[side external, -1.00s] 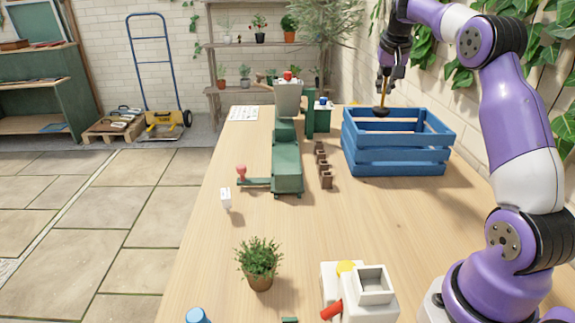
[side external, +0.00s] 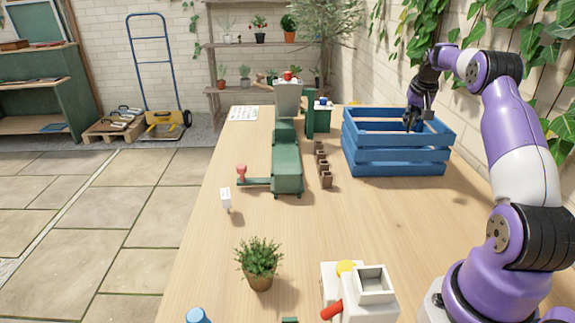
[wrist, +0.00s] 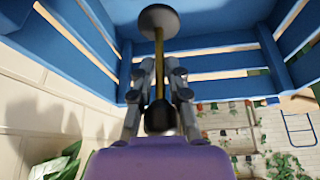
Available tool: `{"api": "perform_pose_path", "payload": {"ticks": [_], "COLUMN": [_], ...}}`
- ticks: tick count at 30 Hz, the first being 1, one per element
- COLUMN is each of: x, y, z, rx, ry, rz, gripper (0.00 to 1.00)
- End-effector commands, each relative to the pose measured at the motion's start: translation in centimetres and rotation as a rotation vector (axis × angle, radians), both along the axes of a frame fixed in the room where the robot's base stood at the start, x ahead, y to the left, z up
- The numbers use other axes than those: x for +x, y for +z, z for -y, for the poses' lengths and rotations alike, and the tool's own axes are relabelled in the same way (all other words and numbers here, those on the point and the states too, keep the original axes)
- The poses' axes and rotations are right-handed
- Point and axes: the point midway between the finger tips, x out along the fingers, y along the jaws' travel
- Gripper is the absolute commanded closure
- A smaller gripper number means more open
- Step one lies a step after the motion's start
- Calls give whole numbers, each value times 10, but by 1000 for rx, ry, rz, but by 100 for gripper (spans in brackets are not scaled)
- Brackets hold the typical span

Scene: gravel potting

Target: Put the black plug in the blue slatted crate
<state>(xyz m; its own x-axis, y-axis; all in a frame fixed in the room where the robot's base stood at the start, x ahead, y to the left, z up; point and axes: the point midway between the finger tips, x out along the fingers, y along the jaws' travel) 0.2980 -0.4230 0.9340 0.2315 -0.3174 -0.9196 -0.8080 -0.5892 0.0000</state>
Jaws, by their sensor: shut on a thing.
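The blue slatted crate (side external: 395,167) stands on the table at the back right, and its slats also fill the upper part of the wrist view (wrist: 215,62). My gripper (side external: 412,122) reaches down into the crate from above, its fingertips partly hidden behind the slats. In the wrist view my gripper (wrist: 160,72) is shut on the black plug (wrist: 158,20), around its thin yellowish stem. The plug's round dark disc points away from the gripper, inside the crate walls. The plug is hidden in the side view. I cannot tell whether the disc touches the crate floor.
A green machine (side external: 287,170) with a grey hopper stands left of the crate. Several small brown pots (side external: 322,165) stand in a row between them. A potted plant (side external: 259,262) and a white device (side external: 358,295) are nearer. The ivy wall is close on the right.

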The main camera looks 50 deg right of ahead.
Motion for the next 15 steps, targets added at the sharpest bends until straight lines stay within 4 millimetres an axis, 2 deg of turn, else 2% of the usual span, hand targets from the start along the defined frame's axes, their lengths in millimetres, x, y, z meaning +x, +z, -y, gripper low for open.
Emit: {"api": "perform_pose_path", "payload": {"ticks": [6, 15], "x": [0, 0], "y": [-33, -37], "z": [-1, -1], "rx": [3, 1], "ry": [0, 0], "rz": [-2, -1], "gripper": [100, 100]}}
